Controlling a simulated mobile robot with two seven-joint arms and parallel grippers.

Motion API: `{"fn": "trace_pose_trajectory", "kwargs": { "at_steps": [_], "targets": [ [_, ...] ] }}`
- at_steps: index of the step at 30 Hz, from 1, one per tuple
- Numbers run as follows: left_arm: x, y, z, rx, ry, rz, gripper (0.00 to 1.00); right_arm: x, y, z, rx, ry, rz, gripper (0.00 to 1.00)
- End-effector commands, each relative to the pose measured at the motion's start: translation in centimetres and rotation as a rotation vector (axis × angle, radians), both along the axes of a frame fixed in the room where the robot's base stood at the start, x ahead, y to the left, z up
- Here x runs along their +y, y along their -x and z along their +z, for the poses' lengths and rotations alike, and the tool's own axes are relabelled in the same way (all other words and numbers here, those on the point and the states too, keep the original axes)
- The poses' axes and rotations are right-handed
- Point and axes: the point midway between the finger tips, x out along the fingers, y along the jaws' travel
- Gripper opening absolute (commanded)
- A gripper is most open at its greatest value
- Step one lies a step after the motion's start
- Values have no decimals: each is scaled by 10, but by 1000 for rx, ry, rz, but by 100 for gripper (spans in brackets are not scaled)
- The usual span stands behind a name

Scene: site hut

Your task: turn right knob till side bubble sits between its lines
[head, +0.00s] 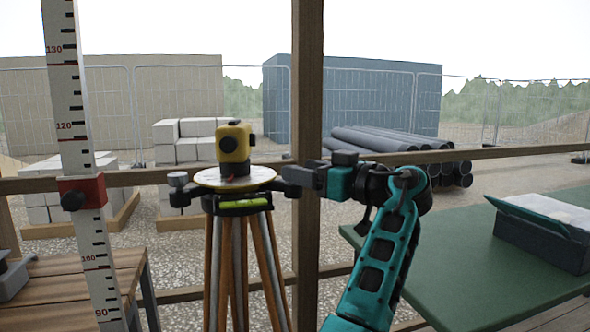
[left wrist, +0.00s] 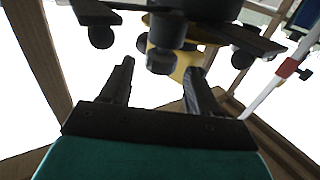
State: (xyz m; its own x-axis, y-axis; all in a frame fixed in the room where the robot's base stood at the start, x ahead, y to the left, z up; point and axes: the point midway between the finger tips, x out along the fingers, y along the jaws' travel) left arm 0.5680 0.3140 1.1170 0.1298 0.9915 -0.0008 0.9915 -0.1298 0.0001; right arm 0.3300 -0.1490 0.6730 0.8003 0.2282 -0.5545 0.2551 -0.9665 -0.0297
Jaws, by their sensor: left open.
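A yellow levelling instrument (head: 235,146) stands on a round plate on a tripod (head: 236,262). The side bubble (head: 239,203) is a yellow-green tube below the plate; its bubble and lines are too small to read. The dark right knob (head: 291,190) is partly hidden by my left gripper (head: 297,176), which reaches in from the right. In the left wrist view my left gripper (left wrist: 161,78) is open, with a dark knob (left wrist: 160,60) just beyond and between its fingertips; I cannot tell whether they touch. My right gripper is out of view.
A measuring staff (head: 90,215) with a red clamp (head: 81,191) stands at the left by a wooden bench (head: 65,285). A wooden post (head: 307,90) rises close behind the gripper. A green table (head: 440,265) with an open case (head: 540,245) is at the right.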

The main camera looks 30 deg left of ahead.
Motion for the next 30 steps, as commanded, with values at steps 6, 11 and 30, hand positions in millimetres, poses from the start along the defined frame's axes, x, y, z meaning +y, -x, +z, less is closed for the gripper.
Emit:
{"fn": "trace_pose_trajectory", "kwargs": {
  "at_steps": [6, 11, 30],
  "targets": [
    [-51, 6, 0, 1, 0, -3, 61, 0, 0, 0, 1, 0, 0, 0],
    [-78, 10, 0, 2, 0, -2, 61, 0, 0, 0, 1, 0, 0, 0],
    [-94, 12, 0, 1, -1, 0, 61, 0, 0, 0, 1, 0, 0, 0]
  ]
}}
